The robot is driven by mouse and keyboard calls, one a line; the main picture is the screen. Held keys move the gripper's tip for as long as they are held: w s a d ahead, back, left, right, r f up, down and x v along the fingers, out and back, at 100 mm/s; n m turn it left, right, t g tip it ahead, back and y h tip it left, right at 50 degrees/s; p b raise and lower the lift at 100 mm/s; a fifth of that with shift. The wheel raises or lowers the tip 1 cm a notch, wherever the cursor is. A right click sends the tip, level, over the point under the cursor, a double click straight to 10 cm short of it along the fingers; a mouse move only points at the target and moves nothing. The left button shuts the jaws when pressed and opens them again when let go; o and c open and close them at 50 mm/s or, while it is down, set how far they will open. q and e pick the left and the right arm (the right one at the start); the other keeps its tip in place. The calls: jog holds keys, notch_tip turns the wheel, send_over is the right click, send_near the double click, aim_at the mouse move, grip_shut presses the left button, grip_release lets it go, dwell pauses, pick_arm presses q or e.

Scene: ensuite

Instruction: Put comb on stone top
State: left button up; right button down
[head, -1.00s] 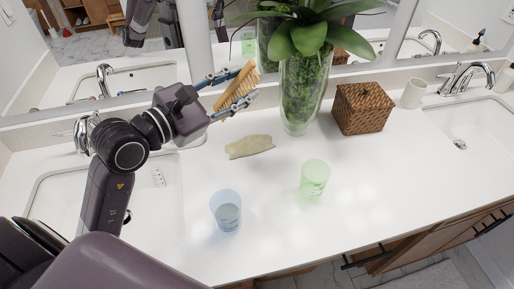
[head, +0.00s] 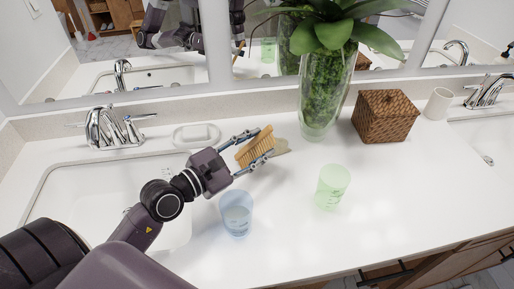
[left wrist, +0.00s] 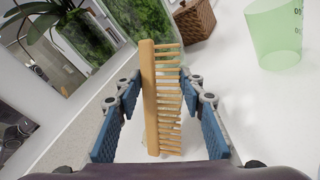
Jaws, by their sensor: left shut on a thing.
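My left gripper (head: 256,149) is shut on the wooden comb (head: 252,147) and holds it above the white counter, beside the stone. In the left wrist view the comb (left wrist: 150,98) stands upright between the blue finger pads, teeth to the right. The flat beige stone (head: 281,146) lies on the counter; only its right end shows, the rest being hidden behind the comb and fingers. I cannot tell whether the comb touches the stone. My right gripper is not in view.
A blue cup (head: 236,222) stands close to my left forearm, and a green cup (head: 331,188) stands right of the stone. A glass plant vase (head: 325,95), a wicker box (head: 385,116) and a soap dish (head: 196,136) are behind. The counter's front right is clear.

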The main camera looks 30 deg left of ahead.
pick_arm(q)
jog(key=shift+f, duration=0.25)
jog(key=shift+f, duration=0.2)
jog(key=o, duration=0.9)
jog(key=shift+o, duration=0.2)
jog(key=shift+r, duration=0.15)
